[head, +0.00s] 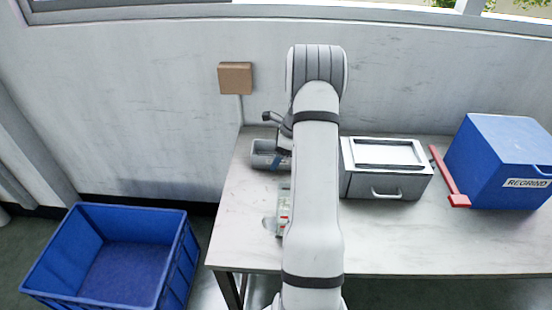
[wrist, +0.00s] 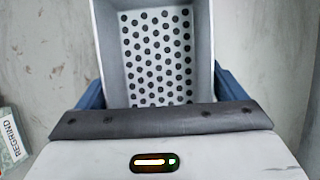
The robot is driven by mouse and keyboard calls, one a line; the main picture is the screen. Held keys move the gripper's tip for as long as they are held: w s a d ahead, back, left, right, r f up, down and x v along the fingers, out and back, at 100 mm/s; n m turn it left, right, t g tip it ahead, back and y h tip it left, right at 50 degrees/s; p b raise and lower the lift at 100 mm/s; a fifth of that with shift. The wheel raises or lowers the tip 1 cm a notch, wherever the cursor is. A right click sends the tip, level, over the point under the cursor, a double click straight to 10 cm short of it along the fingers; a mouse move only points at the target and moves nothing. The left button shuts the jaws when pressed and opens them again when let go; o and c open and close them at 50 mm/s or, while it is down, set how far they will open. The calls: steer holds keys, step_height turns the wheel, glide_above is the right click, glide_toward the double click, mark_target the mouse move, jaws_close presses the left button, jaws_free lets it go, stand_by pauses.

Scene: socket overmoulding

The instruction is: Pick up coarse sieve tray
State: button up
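The coarse sieve tray (wrist: 203,50) is a grey open box with a white floor pierced by rows of round dark holes. In the wrist view it lies straight ahead of my gripper (wrist: 160,95). My blue fingers show at its left and right sides, spread about as wide as the tray, with no clear gap to its walls. I cannot tell whether they press on it. In the head view the tray (head: 264,161) is at the table's back left, partly hidden by my gripper (head: 283,155). The tray looks empty.
A label reading REGRIND (wrist: 10,140) lies at the left in the wrist view. A grey metal box with a handle (head: 386,186), a red bar (head: 450,180) and a blue REGRIND bin (head: 495,150) stand right on the table (head: 245,220). An empty blue crate (head: 95,290) is on the floor.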

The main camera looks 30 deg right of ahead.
steer(key=c, duration=0.7)
